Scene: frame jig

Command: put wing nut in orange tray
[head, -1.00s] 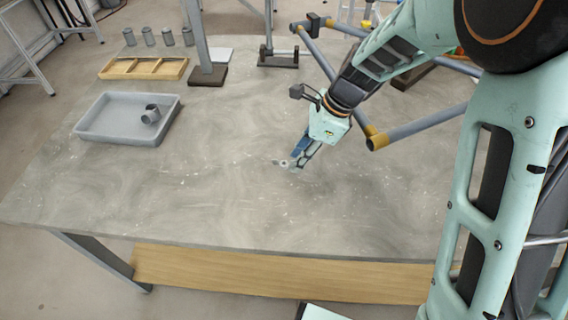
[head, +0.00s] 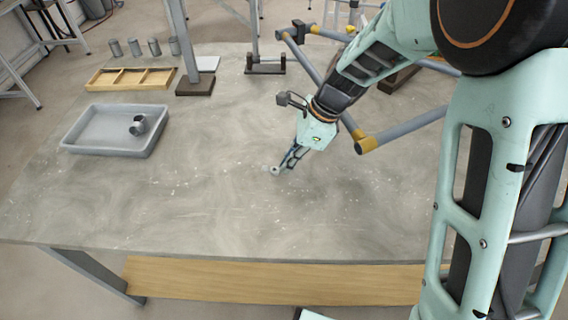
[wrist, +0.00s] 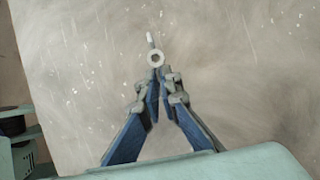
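The wing nut (wrist: 155,58) is a small grey metal piece with a round hole and a thin wing, low over or on the grey table. It also shows at my fingertips in the head view (head: 274,170). My gripper (wrist: 158,75) has its blue-and-grey fingers drawn together at the tips, with the wing nut pinched there. In the head view my gripper (head: 281,168) points down at the middle of the table. Whether the nut touches the table is unclear. No clearly orange tray shows now; my arm covers part of the back right.
A grey tray (head: 75,143) holding a metal cup (head: 137,125) stands at left. Behind it are a tan wooden divided tray (head: 130,78) and several grey cylinders (head: 154,47). A tube frame (head: 400,131) with yellow joints stands right of my gripper. The front table is clear.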

